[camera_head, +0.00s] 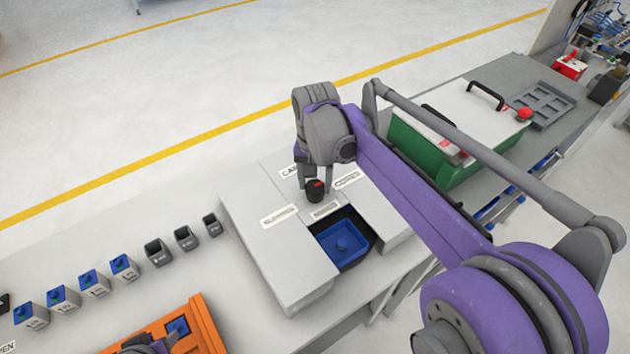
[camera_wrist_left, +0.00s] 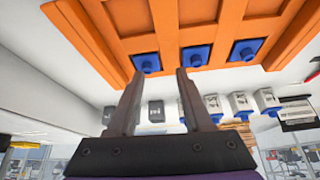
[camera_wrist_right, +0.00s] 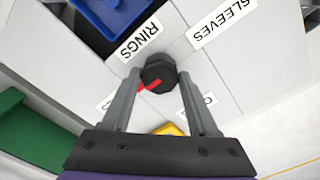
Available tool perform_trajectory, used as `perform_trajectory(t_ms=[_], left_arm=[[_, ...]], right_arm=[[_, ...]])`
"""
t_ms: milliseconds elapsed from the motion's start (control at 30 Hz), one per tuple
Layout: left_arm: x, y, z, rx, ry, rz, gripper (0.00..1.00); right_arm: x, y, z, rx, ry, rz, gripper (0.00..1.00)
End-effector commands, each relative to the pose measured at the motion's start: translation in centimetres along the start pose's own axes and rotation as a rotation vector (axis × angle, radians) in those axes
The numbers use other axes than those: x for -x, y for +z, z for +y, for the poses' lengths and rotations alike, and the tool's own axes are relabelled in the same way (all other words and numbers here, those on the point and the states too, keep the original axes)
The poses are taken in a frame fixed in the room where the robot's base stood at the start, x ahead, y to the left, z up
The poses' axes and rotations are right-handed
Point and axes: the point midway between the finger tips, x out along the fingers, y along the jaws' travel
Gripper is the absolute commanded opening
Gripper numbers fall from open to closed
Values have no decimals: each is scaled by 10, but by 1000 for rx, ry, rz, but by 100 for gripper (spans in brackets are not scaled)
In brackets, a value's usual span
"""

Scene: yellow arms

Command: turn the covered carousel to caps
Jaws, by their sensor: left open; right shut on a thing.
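The covered carousel (camera_head: 250,245) is a grey box with a round black knob (camera_head: 315,191) on top, bearing a red mark. Labels lie around the knob: RINGS (camera_wrist_right: 138,38), SLEEVES (camera_wrist_right: 222,22), one partly hidden starting "CA" (camera_head: 290,170), and one hard to read (camera_head: 347,180). The front opening, by the RINGS label, shows a blue bin (camera_head: 342,253) with a small blue part inside. My right gripper (camera_wrist_right: 158,78) is shut on the knob from above; the red mark points lower left in the right wrist view. My left gripper (camera_wrist_left: 155,75) is open and empty near the orange tray.
The orange tray (camera_head: 205,325) holds blue parts. Several grey cups (camera_head: 158,252), some with blue parts, stand in a row left of the carousel. A green box (camera_head: 425,150) with a white lid and red button stands to the right, beside a grey rack (camera_head: 543,104).

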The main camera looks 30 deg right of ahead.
Motion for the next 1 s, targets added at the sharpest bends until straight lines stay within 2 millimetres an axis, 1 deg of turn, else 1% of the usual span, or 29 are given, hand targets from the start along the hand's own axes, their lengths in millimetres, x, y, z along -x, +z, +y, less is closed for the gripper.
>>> perform_trajectory(t_ms=[33, 67, 100, 567, 767, 1000], left_arm=[[0, 0, 0, 0, 0, 0, 50], [0, 0, 0, 0, 0, 0, 50], [0, 0, 0, 0, 0, 0, 50], [0, 0, 0, 0, 0, 0, 50], [0, 0, 0, 0, 0, 0, 50], [0, 0, 0, 0, 0, 0, 50]], right_arm=[[0, 0, 0, 0, 0, 0, 7], [0, 0, 0, 0, 0, 0, 2], [0, 0, 0, 0, 0, 0, 0], [0, 0, 0, 14, 0, 0, 0], [0, 0, 0, 63, 0, 0, 0], [0, 0, 0, 167, 0, -1, 0]])
